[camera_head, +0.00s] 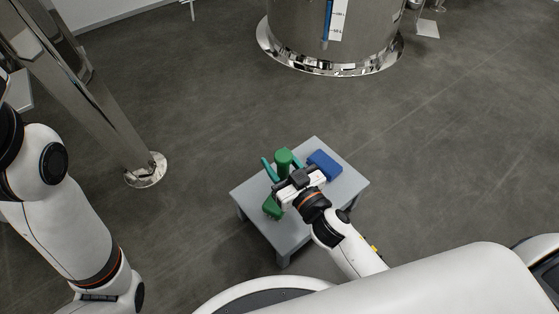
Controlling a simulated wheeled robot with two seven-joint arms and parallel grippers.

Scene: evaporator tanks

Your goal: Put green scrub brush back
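A small grey table (250,190) stands on the floor in the middle of the head view. A green block-like piece (272,208), which looks like part of the green scrub brush, is at the table's left side. An upright green piece (283,158) shows behind my gripper. Whether the two belong to one brush is hidden. My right gripper (280,187) is between them, low over the table. Its fingertips are too small and covered to tell whether they hold anything. My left arm is at the left; its gripper is not visible.
A teal curved item (267,169) is beside the upright green piece. A blue block (324,164) is at the table's back right. A steel leg with a round foot (146,171) stands left; a large steel tank (290,45) stands behind. Floor between is clear.

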